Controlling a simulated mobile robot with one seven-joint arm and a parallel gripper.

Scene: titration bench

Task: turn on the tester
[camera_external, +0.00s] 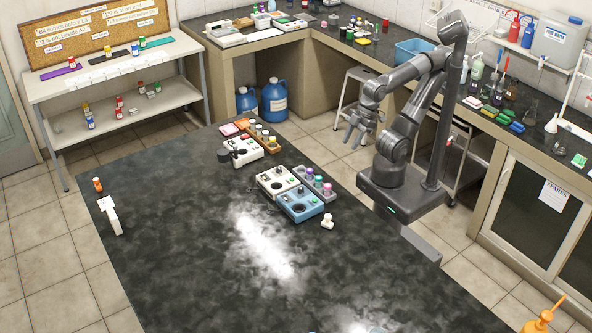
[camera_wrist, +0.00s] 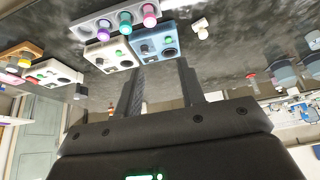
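Three bench devices stand on the dark table; I cannot tell which is the tester. One is a blue box (camera_external: 300,203) with a dark round well and knob. Touching or close beside it is a white box (camera_external: 278,181) with a similar top. Another white box (camera_external: 243,151) with a black part at its side stands farther back. In the wrist view I see the blue box (camera_wrist: 168,45), the nearer white box (camera_wrist: 108,55) and the farther white box (camera_wrist: 55,73). My gripper (camera_external: 352,131) is open and empty, raised beyond the table's right edge, apart from all devices.
A grey rack (camera_external: 327,197) of colour-capped vials stands right behind the blue box. A wooden rack (camera_external: 273,148) of bottles is by the farther white box. A small white item (camera_external: 328,221) lies right of the blue box. The table's front is largely clear.

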